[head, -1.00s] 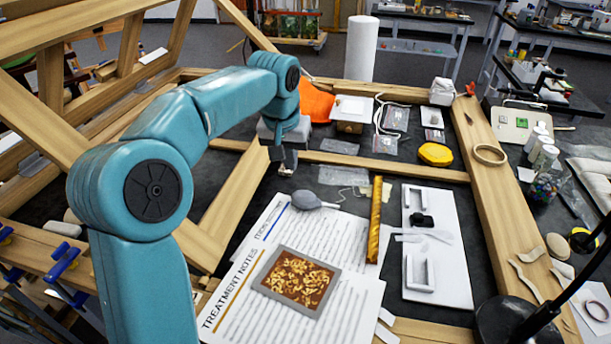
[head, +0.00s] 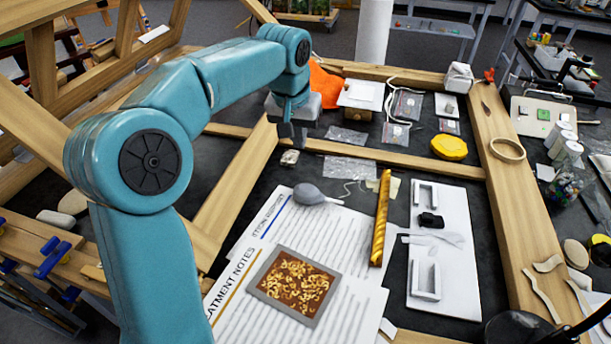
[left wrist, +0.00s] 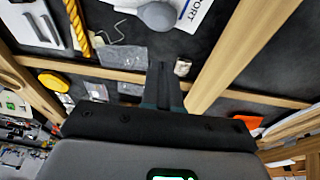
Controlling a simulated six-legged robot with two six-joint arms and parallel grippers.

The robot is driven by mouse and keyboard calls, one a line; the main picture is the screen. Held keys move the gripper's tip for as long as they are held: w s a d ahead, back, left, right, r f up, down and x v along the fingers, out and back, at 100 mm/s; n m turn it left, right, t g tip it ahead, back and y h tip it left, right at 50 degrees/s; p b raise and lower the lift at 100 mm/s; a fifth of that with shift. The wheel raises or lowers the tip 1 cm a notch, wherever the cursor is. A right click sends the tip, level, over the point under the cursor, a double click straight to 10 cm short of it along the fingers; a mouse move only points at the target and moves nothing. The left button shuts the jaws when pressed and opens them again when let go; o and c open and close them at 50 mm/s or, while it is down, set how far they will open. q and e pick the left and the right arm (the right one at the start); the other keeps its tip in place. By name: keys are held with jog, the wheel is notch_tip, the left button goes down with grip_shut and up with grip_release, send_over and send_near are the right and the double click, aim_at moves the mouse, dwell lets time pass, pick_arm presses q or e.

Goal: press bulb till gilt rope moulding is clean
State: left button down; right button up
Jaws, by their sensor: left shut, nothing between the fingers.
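The gilt rope moulding (head: 380,218) is a thin gold twisted strip lying lengthwise to the right of the printed sheets. It also shows in the left wrist view (left wrist: 77,26). The grey rubber bulb (head: 309,194) lies on the upper edge of the sheets, left of the moulding, with a pale thin tube or cord beside it; it shows at the top of the left wrist view (left wrist: 157,15). My left gripper (head: 291,137) is shut and empty, above the table beyond the bulb and apart from it. Its closed fingers show in the left wrist view (left wrist: 165,75). My right gripper is out of view.
A framed gilt fragment (head: 294,285) lies on the treatment notes (head: 235,319). A white board (head: 452,285) with white brackets and a black item is to the right. Wooden beams (head: 385,162) cross the table. A small pale lump (head: 289,157) lies near my left gripper.

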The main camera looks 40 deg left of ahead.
aim_at(306, 186)
pick_arm(q)
jog(key=shift+f, duration=0.1)
jog(key=x, duration=1.2)
jog(key=shift+s+d+f, duration=0.2)
jog(key=shift+s+f, duration=0.1)
jog(key=shift+f, duration=0.05)
jog(key=shift+d+f, duration=0.1)
jog(key=shift+f, duration=0.45)
jog(key=shift+b, duration=0.3)
